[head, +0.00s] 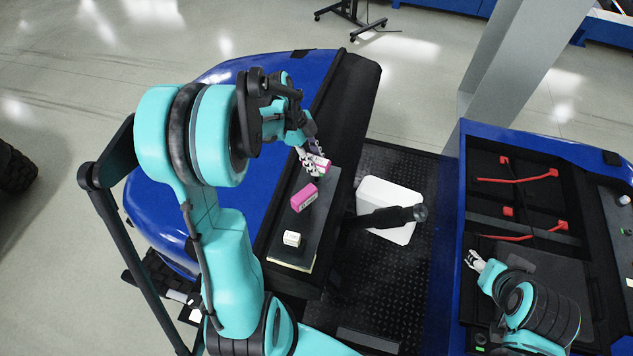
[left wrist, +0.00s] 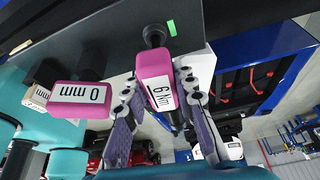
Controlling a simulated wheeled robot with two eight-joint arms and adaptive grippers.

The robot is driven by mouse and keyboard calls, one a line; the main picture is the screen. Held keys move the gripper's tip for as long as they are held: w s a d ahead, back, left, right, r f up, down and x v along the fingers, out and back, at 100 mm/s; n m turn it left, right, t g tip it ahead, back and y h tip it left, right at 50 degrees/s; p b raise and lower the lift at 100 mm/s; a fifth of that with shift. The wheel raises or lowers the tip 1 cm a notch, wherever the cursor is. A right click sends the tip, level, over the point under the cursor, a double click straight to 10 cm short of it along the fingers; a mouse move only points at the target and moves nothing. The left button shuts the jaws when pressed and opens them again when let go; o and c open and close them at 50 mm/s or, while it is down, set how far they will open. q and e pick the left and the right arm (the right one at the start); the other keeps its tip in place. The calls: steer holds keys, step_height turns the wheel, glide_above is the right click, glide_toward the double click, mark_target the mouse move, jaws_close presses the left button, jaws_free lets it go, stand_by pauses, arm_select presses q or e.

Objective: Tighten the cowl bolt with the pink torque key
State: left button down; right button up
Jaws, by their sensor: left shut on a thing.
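My left gripper (head: 314,158) is shut on the pink torque key (left wrist: 148,70), whose white label reads "6 Nm" in the left wrist view. The held key's pink and white end (head: 323,165) also shows in the head view, partly hidden by the fingers. A dark round part (left wrist: 155,36), perhaps the cowl bolt, lies just beyond the key's far end; I cannot tell whether they touch. A green mark (left wrist: 171,27) is beside it. My right gripper (head: 475,261) is at the right-hand blue unit, too small to tell open or shut.
A second pink block (head: 304,197), its label ending "0 mm", and a white block (head: 291,239) stand on the dark grey tray (head: 309,233). Red tools (head: 515,177) lie in the blue unit. A black cylinder (head: 395,215) crosses a white panel (head: 390,193).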

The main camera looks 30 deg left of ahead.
arm_select(q)
steer(key=shift+n, duration=0.3)
steer(key=shift+r, duration=0.1)
steer(key=shift+r+p, duration=0.8)
steer(key=shift+r, duration=0.6)
steer(key=shift+r+p, duration=1.35)
steer(key=shift+r, duration=0.75)
steer(key=shift+f, duration=0.1)
